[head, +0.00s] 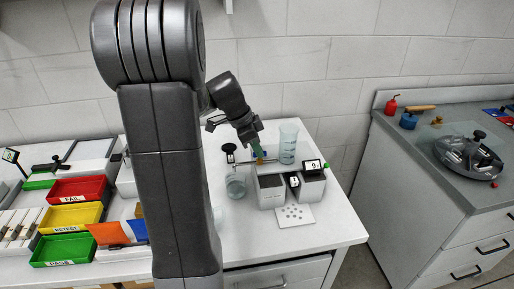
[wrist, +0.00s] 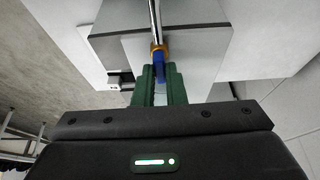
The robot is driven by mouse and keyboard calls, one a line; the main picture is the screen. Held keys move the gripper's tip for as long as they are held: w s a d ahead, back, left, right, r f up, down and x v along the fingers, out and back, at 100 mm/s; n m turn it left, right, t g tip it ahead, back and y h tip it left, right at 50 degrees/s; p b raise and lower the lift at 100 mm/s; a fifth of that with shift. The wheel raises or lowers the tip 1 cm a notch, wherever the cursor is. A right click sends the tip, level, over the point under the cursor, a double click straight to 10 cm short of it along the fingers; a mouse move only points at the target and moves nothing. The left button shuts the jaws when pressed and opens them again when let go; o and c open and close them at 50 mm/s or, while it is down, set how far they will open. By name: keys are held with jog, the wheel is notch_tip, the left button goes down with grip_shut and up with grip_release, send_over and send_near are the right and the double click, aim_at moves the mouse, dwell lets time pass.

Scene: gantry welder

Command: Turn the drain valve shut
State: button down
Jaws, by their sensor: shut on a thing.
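The drain valve shows in the wrist view as a brass body (wrist: 158,48) at the end of a metal pipe (wrist: 154,18), with a blue lever (wrist: 159,66). My gripper (wrist: 159,80) has its green fingers on either side of the blue lever, closed on it. The lever lies in line with the fingers, and its lower part is hidden between them. In the head view my gripper (head: 257,153) is at the valve, above the grey block unit (head: 270,183). The valve is small and mostly hidden there.
A clear tall beaker (head: 288,143) stands right of my gripper, and a glass jar (head: 236,186) sits just left and below. A display (head: 312,165) and a white plate (head: 294,216) are close by. Red (head: 77,189), yellow and green trays lie left.

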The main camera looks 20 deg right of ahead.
jog(key=shift+f+n+b, duration=0.1)
jog(key=shift+n+b, duration=0.2)
jog(key=shift+b, duration=0.05)
jog(key=n+b, duration=0.1)
jog(key=n+t+b, duration=0.1)
jog(key=n, duration=0.1)
jog(key=shift+s+t, duration=0.2)
jog(key=shift+t, duration=0.1)
jog(key=n+t, duration=0.1)
jog(key=n, duration=0.1)
jog(key=n+b, duration=0.1)
jog(key=n, duration=0.2)
jog(key=shift+s+d+t, duration=0.1)
jog(key=shift+s+t, duration=0.05)
jog(key=shift+t, duration=0.25)
jog(key=n, duration=0.1)
jog(key=n+y+p, duration=0.1)
jog(key=n, duration=0.1)
jog(key=n+t, duration=0.1)
jog(key=shift+s+d+r+y+p, duration=0.1)
jog(key=shift+r+y+p, duration=0.15)
jog(key=shift+y+p, duration=0.05)
jog(key=shift+d+f+n+t+y+p, duration=0.1)
jog(key=shift+n+t+y+p, duration=0.35)
jog(key=shift+n, duration=1.35)
jog(key=c, duration=1.5)
grip_release()
